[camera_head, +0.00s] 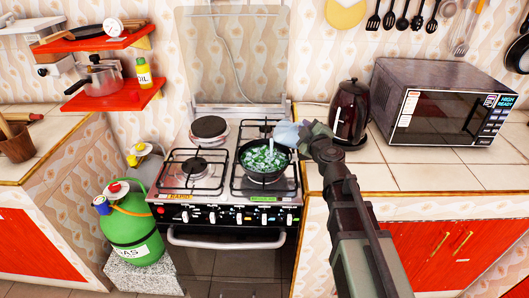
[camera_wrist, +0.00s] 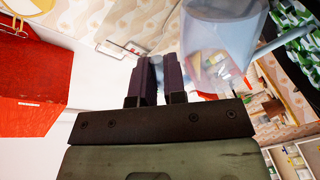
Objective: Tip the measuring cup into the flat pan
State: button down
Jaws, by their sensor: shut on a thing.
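The measuring cup (camera_head: 286,134) is pale, bluish and see-through. In the head view it is just above the right rear edge of a dark pan (camera_head: 264,176) on the stove's front right burner. The pan holds green and white contents, which also show at the right edge of the wrist view. My gripper (camera_head: 305,131) comes in from the right and is shut on the measuring cup. In the wrist view my fingers (camera_wrist: 159,68) are close together, with the cup (camera_wrist: 225,40) tilted to their right. Where the fingers grip is partly hidden.
A black kettle (camera_head: 350,112) and a microwave (camera_head: 440,105) stand on the right counter (camera_head: 405,172), close to my arm. Red shelves (camera_head: 115,97) with a pot and a flat dark pan (camera_head: 87,32) hang at left. A green gas bottle (camera_head: 132,228) stands left of the stove.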

aim_at(291, 124)
jog(key=shift+s+a+r+n+p, duration=0.1)
jog(key=shift+a+r+n+p, duration=0.3)
jog(key=shift+r+n+p, duration=0.15)
dwell(0.4)
jog(key=shift+s+a+f+n, duration=0.2)
jog(key=shift+a+n, duration=0.35)
jog(key=shift+n, duration=0.4)
dwell(0.4)
jog(key=shift+s+a+r+n, duration=0.1)
jog(key=shift+a+r+n, duration=0.15)
jog(key=shift+a, duration=0.25)
jog(key=shift+s+a+r+n, duration=0.15)
jog(key=shift+a+n, duration=0.15)
jog(key=shift+a, duration=0.15)
jog(key=shift+s+a+r+n, duration=0.15)
jog(key=shift+a+n, duration=0.1)
jog(key=shift+a, duration=0.25)
jog(key=shift+s+a+r+n+h+p, duration=0.1)
jog(key=shift+a+r+n+h+p, duration=0.2)
jog(key=shift+a+n+p, duration=0.25)
